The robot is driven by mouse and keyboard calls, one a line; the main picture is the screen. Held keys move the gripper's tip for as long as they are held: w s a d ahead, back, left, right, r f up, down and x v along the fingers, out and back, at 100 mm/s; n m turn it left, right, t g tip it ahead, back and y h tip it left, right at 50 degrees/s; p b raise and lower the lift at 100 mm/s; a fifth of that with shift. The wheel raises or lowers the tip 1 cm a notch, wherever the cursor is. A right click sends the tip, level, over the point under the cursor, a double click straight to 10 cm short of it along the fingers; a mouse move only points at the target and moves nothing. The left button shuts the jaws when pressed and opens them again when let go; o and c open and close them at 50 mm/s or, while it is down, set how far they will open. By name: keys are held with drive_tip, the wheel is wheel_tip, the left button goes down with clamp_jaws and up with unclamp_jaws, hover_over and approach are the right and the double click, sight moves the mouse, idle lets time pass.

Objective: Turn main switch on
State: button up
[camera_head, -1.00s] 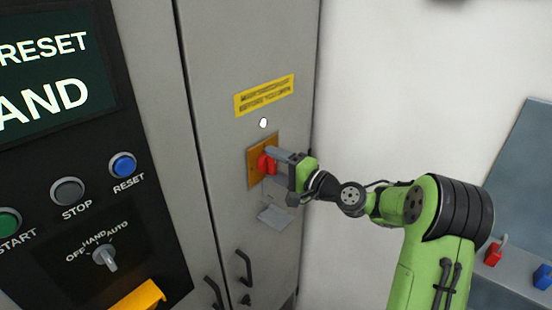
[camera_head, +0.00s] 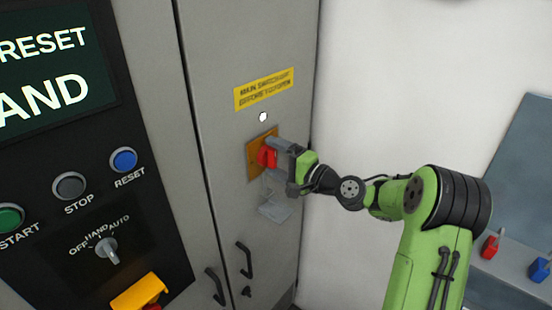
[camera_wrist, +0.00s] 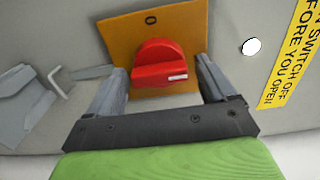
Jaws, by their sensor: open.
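The main switch is a red rotary knob (camera_head: 267,157) on an orange plate (camera_head: 254,162) on the grey cabinet door. In the wrist view the red knob (camera_wrist: 158,64) sits on the orange plate (camera_wrist: 185,28), with a 0 mark above it. My gripper (camera_head: 274,150) is at the plate. In the wrist view my open gripper (camera_wrist: 158,85) has one finger on each side of the knob, with visible gaps. The knob's white mark points to the right in the wrist view. Whether the fingertips touch the plate cannot be told.
A yellow warning label (camera_head: 264,89) and a white lamp (camera_head: 263,117) are above the switch. A grey hasp (camera_head: 275,207) hangs below it. Door handles (camera_head: 244,260) are lower down. A control panel (camera_head: 60,215) with buttons stands left. White wall lies right.

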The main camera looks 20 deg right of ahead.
drive_tip(key=b+v, duration=0.2)
drive_tip(key=v, duration=1.3)
drive_tip(key=shift+s+d, duration=0.2)
drive_tip(key=shift+s, duration=0.15)
